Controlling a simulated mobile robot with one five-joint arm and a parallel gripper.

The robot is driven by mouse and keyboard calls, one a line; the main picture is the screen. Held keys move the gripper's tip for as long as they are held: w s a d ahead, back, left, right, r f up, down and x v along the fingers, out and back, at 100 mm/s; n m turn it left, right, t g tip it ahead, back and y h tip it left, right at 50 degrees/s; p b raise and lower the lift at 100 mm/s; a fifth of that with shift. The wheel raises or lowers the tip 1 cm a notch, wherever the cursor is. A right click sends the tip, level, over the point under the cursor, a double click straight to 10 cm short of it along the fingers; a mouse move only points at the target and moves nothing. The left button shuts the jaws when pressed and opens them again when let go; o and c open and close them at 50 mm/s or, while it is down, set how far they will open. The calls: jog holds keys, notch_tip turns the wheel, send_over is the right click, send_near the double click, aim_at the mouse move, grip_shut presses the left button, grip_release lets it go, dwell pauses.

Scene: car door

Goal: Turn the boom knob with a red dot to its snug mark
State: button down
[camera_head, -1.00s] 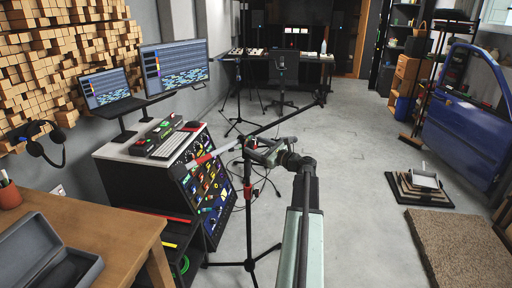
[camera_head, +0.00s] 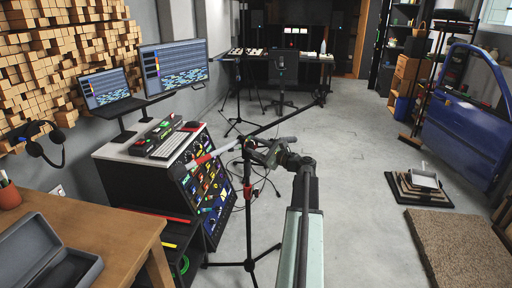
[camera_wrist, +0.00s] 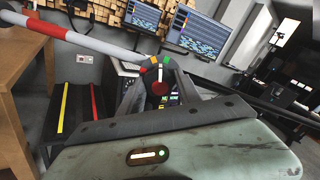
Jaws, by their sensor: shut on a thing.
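The boom knob (camera_wrist: 160,88) shows in the wrist view as a dark round face with a red dot and a pale line above the dot. Which mark is snug cannot be read. My gripper (camera_head: 264,152) is at the top of the stand in the head view. In the wrist view its dark fingers lie on both sides of the knob, shut on it. The red-and-white boom end (camera_wrist: 75,38) runs to the upper left. In the head view my gripper mostly hides the knob.
The tripod stand (camera_head: 248,205) rises from the floor beside a black rack (camera_head: 205,195) with coloured panels. A wooden desk (camera_head: 105,235) is at lower left.

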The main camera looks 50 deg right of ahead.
jog(key=shift+n, duration=2.1)
jog(key=c, duration=0.8)
grip_release()
jog(key=shift+c, duration=0.2)
jog(key=s, duration=0.8)
jog(key=shift+d, duration=0.15)
